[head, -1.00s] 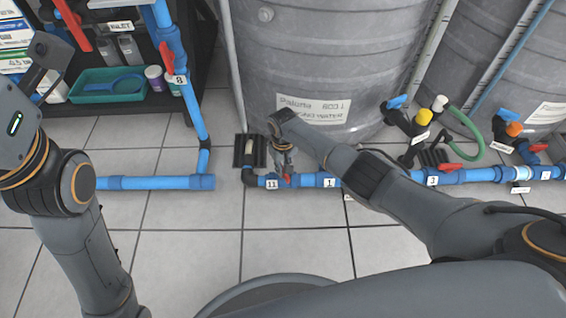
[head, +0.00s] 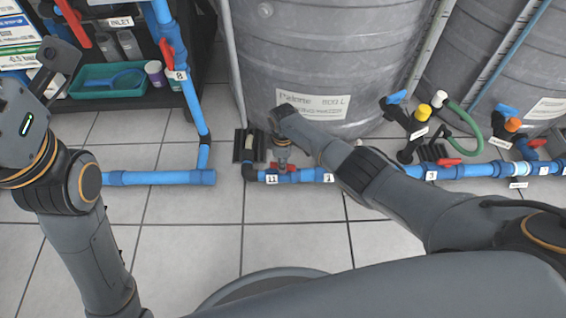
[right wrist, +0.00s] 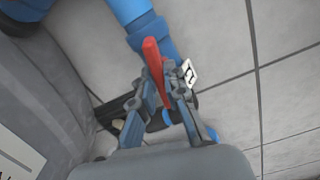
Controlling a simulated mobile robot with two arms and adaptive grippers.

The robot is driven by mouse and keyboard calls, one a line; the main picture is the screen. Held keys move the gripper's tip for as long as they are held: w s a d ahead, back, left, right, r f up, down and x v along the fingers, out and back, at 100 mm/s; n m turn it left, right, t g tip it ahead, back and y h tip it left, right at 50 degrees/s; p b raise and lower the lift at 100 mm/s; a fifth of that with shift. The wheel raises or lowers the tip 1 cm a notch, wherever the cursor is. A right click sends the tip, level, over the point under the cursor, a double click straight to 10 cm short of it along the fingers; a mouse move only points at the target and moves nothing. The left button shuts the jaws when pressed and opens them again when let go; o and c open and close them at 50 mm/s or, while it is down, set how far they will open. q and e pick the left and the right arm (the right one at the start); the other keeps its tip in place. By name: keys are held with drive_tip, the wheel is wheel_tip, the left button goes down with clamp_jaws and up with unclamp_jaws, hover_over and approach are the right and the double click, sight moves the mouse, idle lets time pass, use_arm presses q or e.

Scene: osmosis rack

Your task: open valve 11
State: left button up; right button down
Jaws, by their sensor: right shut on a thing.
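Valve 11 sits on the low blue pipe beside the "11" label (head: 272,179), in front of the grey tank. Its red handle (head: 291,168) shows just above the pipe in the head view. My right gripper (head: 283,161) reaches down to it from above. In the right wrist view, the red handle (right wrist: 153,60) stands between the two fingers of my right gripper (right wrist: 162,75), which is shut on it.
The blue pipe (head: 310,175) continues right to a "3" label (head: 431,175) with another red handle (head: 450,162). A grey tank (head: 330,60) stands close behind. A shelf with a green tray (head: 107,80) is at the upper left. The tiled floor (head: 190,235) in front is free.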

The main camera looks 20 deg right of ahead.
drive_tip(key=shift+n, duration=1.1)
drive_tip(key=shift+a, duration=0.1)
drive_tip(key=c, duration=1.4)
unclamp_jaws()
wheel_tip(320, 180, up, 12)
drive_tip(key=shift+w, duration=0.1)
